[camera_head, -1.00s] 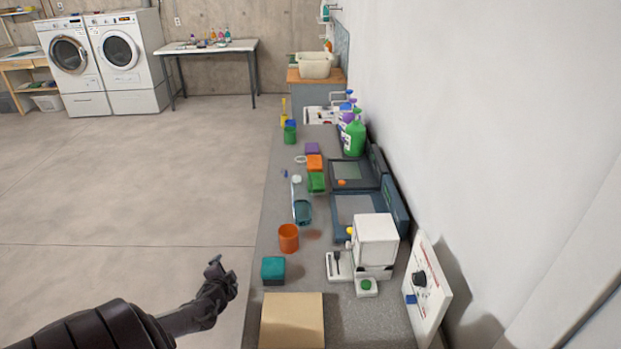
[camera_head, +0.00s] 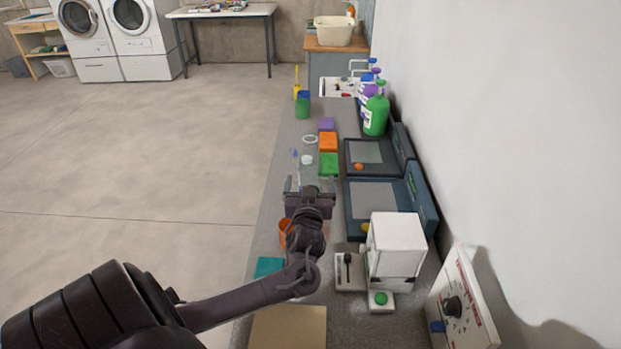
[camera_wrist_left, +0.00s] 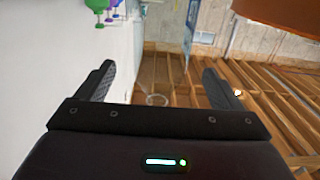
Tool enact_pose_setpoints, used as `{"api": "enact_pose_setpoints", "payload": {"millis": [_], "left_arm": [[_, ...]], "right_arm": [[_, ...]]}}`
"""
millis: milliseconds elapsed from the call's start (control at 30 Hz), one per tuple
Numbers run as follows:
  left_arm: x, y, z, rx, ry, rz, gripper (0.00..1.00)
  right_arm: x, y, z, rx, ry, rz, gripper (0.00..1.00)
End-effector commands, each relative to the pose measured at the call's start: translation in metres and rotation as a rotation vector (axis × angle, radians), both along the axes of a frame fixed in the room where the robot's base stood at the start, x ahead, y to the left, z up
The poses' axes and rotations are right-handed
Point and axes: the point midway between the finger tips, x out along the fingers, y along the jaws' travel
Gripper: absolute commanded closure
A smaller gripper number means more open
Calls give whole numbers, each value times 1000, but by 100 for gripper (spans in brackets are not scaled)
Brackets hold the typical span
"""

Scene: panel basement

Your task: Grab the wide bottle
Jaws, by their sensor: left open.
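A wide green bottle (camera_head: 376,116) with a pale label stands at the back of the bench by the wall. Bottles with purple and blue tops stand just behind it. My left gripper (camera_head: 310,184) is open and empty above the middle of the bench, nearer to me and left of the green bottle, well apart from it. In the left wrist view, its two fingers (camera_wrist_left: 160,80) are spread with nothing between them. The green bottle (camera_wrist_left: 97,5) shows at that view's top left edge, partly cut off. My right gripper is not in view.
Two dark scales (camera_head: 374,199) and a white machine (camera_head: 396,245) line the wall side. Coloured blocks (camera_head: 328,142) and a green cup (camera_head: 303,105) stand farther along. My arm partly hides an orange cup (camera_head: 284,234). The floor at left is clear.

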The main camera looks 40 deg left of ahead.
Motion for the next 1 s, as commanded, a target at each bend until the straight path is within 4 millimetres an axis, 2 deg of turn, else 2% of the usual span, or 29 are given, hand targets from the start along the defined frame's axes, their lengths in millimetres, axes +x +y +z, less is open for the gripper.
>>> {"api": "enact_pose_setpoints", "payload": {"millis": [200,333,533,700,800,1000], "left_arm": [[18,17,5,5,3,1,12],[31,31,7,7,3,1,12],[47,43,3,4,3,-1,12],[49,45,1,2,3,-1,12],[49,45,1,2,3,-1,12],[49,45,2,2,3,-1,37]], "right_arm": [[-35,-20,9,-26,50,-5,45],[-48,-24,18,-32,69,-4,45],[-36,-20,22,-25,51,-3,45],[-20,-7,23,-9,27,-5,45],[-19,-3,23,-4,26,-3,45],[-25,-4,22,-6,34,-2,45]]}}
